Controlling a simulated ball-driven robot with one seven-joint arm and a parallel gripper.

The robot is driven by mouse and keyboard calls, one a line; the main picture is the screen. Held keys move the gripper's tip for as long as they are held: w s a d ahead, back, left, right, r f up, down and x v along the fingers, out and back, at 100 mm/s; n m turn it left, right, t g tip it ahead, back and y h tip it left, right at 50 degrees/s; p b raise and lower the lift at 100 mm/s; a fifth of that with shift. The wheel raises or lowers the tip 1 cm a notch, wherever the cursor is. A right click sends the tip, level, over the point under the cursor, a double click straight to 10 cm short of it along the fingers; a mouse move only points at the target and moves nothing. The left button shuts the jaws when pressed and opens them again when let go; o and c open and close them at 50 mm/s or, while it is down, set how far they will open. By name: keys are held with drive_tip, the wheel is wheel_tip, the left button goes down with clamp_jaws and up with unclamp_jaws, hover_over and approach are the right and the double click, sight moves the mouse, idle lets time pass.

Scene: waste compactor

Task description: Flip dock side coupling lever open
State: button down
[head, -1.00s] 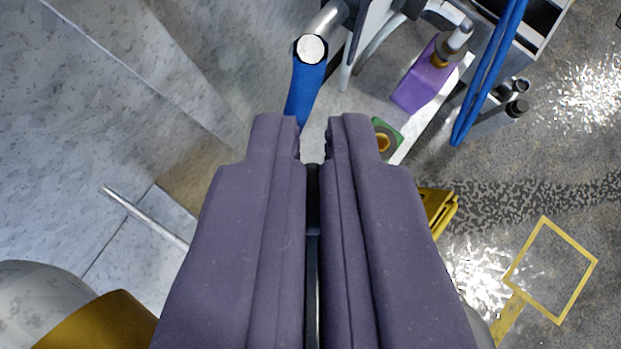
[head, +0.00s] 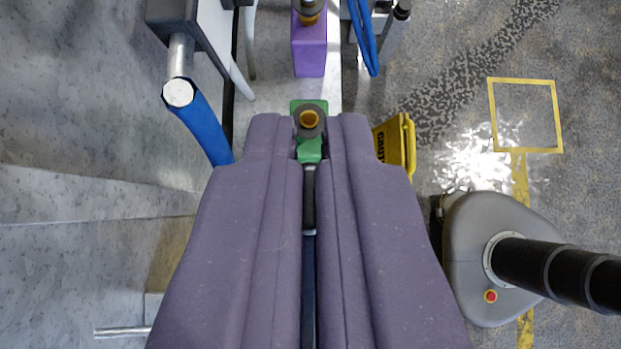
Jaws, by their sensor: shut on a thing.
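My gripper (head: 312,138) has thick grey-purple fingers that fill the lower middle of the head view, with a narrow gap between them. They are shut on a thin dark bar (head: 309,200), which looks like the coupling lever. It has a black part and a silver band, and the fingers hide most of it. Just past the fingertips is a green block (head: 310,151) with a dark ring and brass centre, partly between the tips in the picture. I cannot tell whether the tips touch it.
A metal pipe end with a blue sleeve (head: 205,127) stands left of the fingertips. A purple block (head: 309,48) is ahead, with blue hoses (head: 363,38) to its right. A yellow caution sign (head: 402,146) is close right. Open floor with a yellow-marked square (head: 526,115) lies farther right.

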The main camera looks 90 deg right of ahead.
drive_tip(key=shift+s+f, duration=0.1)
drive_tip(key=shift+f, duration=0.2)
drive_tip(key=c, duration=1.5)
unclamp_jaws()
drive_tip(key=shift+c, duration=0.2)
drive_tip(key=v, duration=0.7)
drive_tip(key=shift+a+r, duration=0.3)
drive_tip(key=shift+w+r, duration=0.1)
drive_tip(key=shift+w, duration=0.1)
